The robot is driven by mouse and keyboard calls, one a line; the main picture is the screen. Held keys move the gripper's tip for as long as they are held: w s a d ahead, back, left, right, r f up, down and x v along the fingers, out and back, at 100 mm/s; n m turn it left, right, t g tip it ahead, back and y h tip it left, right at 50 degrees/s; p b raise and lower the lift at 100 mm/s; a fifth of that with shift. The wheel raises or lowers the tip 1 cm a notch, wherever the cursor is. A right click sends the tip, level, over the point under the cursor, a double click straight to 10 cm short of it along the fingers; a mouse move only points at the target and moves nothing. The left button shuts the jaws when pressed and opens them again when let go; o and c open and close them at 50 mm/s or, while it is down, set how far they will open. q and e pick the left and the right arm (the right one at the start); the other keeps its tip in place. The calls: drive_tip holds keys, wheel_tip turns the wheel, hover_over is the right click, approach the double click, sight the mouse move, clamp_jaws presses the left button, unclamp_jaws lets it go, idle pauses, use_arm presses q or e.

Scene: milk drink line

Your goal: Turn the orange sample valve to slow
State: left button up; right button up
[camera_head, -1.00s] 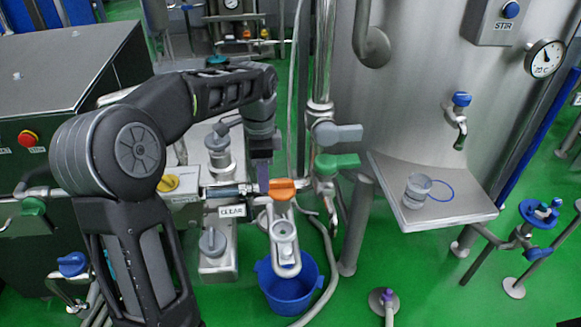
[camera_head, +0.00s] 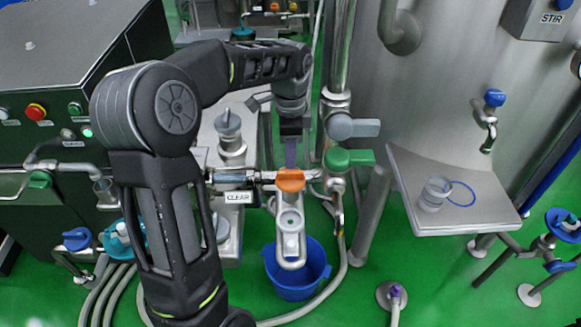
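The orange sample valve (camera_head: 290,181) sits on a horizontal steel pipe near the middle of the view, above a small steel outlet with a sight cup. Its handle looks short and blunt from here. My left gripper (camera_head: 291,155) reaches down from above with purple fingers. The fingertips are just behind the orange handle, close to it or touching it; I cannot tell which. The fingers overlap into one strip, so their opening is hidden. A CLEAR label (camera_head: 238,198) is left of the valve. My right gripper is not in view.
A blue bucket (camera_head: 297,284) stands below the outlet. A green-handled valve (camera_head: 349,158) and a grey-handled valve (camera_head: 353,128) are close on the right. A steel shelf (camera_head: 470,214) holds a clear cup (camera_head: 435,194). A dark control cabinet (camera_head: 45,75) stands left.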

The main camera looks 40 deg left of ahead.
sight(290, 172)
use_arm(q)
wheel_tip(290, 172, down, 6)
drive_tip(key=shift+r, duration=0.1)
drive_tip(key=shift+c, duration=0.4)
clamp_jaws()
idle(0.3)
